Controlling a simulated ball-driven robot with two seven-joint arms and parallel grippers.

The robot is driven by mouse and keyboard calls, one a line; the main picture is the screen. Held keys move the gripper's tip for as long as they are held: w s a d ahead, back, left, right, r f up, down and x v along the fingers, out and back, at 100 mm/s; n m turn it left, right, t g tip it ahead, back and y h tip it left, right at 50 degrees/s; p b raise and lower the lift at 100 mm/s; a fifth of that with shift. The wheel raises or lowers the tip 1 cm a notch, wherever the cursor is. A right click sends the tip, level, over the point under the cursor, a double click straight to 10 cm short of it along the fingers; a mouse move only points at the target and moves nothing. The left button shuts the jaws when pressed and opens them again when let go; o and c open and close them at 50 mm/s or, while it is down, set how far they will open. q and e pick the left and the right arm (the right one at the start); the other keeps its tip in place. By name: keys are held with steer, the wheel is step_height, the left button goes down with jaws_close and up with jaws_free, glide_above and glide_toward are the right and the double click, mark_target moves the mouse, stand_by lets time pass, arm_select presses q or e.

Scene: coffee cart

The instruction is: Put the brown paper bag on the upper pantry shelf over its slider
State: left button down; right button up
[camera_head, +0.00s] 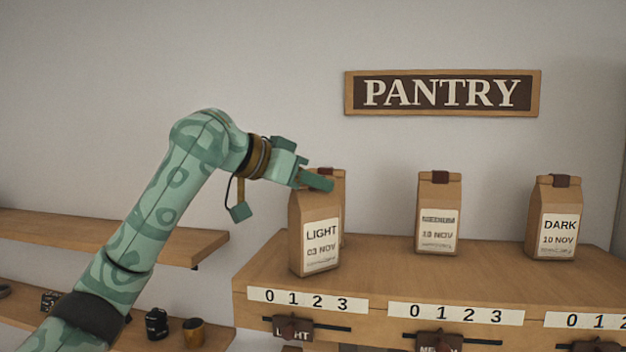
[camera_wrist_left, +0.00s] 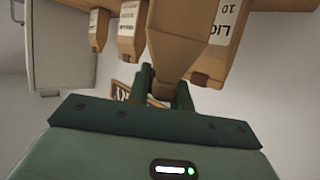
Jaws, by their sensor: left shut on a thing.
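The brown paper bag (camera_head: 296,238) labelled LIGHT 03 NOV stands upright at the left end of the upper pantry shelf (camera_head: 390,262), above the LIGHT slider (camera_head: 290,328). I cannot tell whether its base touches the board. My left gripper (camera_head: 318,181) is shut on its folded top. In the left wrist view, the bag (camera_wrist_left: 168,45) shows between the two fingers (camera_wrist_left: 164,92). A second LIGHT bag stands behind it (camera_head: 340,184), mostly hidden; its label shows in part in the left wrist view (camera_wrist_left: 219,22). My right gripper is not in view.
A MEDIUM bag (camera_head: 438,205) and a DARK bag (camera_head: 553,210) stand further right on the shelf, with clear board between them. Number strips (camera_head: 308,300) run along the front edge. A lower shelf (camera_head: 100,235) is on the left. The PANTRY sign (camera_head: 443,93) hangs above.

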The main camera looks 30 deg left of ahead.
arm_select(q)
steer(key=shift+s+d, duration=0.1)
steer(key=c, duration=1.3)
jaws_free()
steer(key=shift+f, duration=0.1)
steer(key=shift+o, duration=0.3)
steer(key=shift+s+a+r, duration=0.2)
steer(key=shift+a+r, duration=0.05)
steer(key=b+v, duration=0.1)
steer(key=v, duration=1)
steer(key=shift+s+b, duration=0.2)
steer(key=shift+b, duration=0.15)
